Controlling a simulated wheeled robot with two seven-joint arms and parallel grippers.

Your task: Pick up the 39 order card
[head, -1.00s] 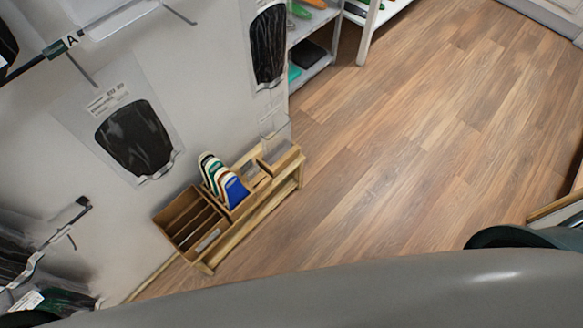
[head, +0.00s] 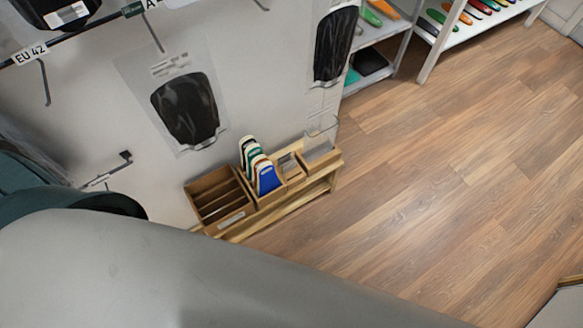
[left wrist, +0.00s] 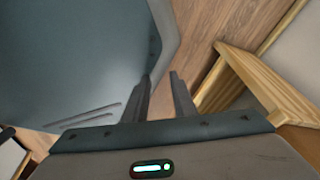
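I cannot make out a card marked 39 in either view. In the head view a wooden organizer (head: 235,217) stands against the wall, with empty-looking slots at its left. Several white, green and blue tabbed pieces (head: 262,170) stand upright in its middle, with no readable numbers. A clear holder (head: 320,142) stands at its right end. My left gripper (left wrist: 161,80) shows in the left wrist view, its two fingers apart with nothing visible between them. It does not show in the head view. My right gripper is in neither view.
Packaged black insoles (head: 187,108) hang on the wall, with metal hooks at the left. A white shelf (head: 433,48) with colored insoles stands at the back. Wooden floor (head: 440,180) is open at the right. A wooden frame (left wrist: 240,75) is near the left gripper.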

